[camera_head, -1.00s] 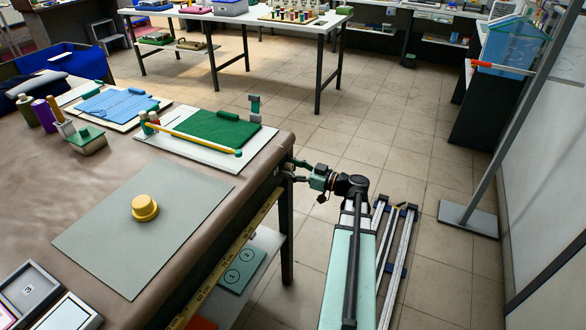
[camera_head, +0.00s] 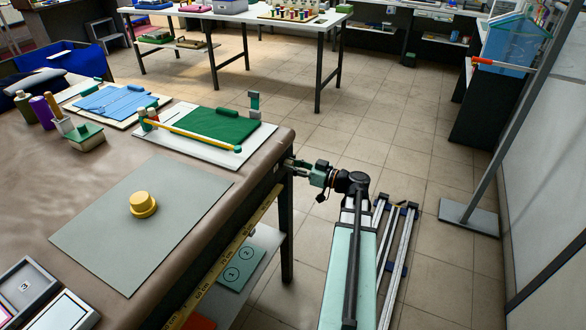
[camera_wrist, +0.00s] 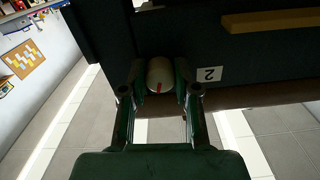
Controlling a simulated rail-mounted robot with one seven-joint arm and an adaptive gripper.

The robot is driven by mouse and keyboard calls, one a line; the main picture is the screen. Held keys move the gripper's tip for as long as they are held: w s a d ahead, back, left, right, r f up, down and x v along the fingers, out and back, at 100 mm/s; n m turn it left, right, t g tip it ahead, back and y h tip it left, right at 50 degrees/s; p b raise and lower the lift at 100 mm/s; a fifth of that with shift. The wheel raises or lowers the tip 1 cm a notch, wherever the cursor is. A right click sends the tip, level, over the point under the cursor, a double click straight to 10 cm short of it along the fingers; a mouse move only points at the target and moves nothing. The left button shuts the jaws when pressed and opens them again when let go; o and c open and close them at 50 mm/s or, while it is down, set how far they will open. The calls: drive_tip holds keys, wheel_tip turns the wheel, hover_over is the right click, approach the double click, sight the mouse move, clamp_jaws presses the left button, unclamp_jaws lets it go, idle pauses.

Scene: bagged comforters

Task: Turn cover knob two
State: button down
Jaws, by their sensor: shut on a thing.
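The cover knob (camera_wrist: 160,76) is a pale round knob with a red mark on its face, in the wrist view. It sits on the dark front panel (camera_wrist: 125,38), beside a white label reading 2 (camera_wrist: 209,74) that appears upside down. My gripper (camera_wrist: 160,88) is shut on the knob, with one green finger on each side. The red mark runs roughly upright in the picture. In the head view my gripper (camera_head: 292,166) is at the table's right side edge, and the knob is hidden there.
The brown table (camera_head: 60,200) carries a grey mat (camera_head: 105,235) with a yellow round piece (camera_head: 143,204). A green folded piece (camera_head: 220,126) lies on a white board near the corner. A yellow ruler (camera_head: 235,245) runs along the edge.

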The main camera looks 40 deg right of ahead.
drive_tip(key=m, duration=1.9)
drive_tip(key=shift+r+p, duration=0.3)
drive_tip(key=shift+p, duration=0.05)
drive_tip(key=m+p, duration=0.2)
drive_tip(key=m, duration=0.2)
drive_tip(key=shift+p, duration=0.35)
drive_tip(key=shift+m+p, duration=0.7)
drive_tip(key=shift+m, duration=0.5)
drive_tip(key=shift+f, duration=0.1)
drive_tip(key=c, duration=0.8)
unclamp_jaws()
drive_tip(key=shift+c, duration=0.2)
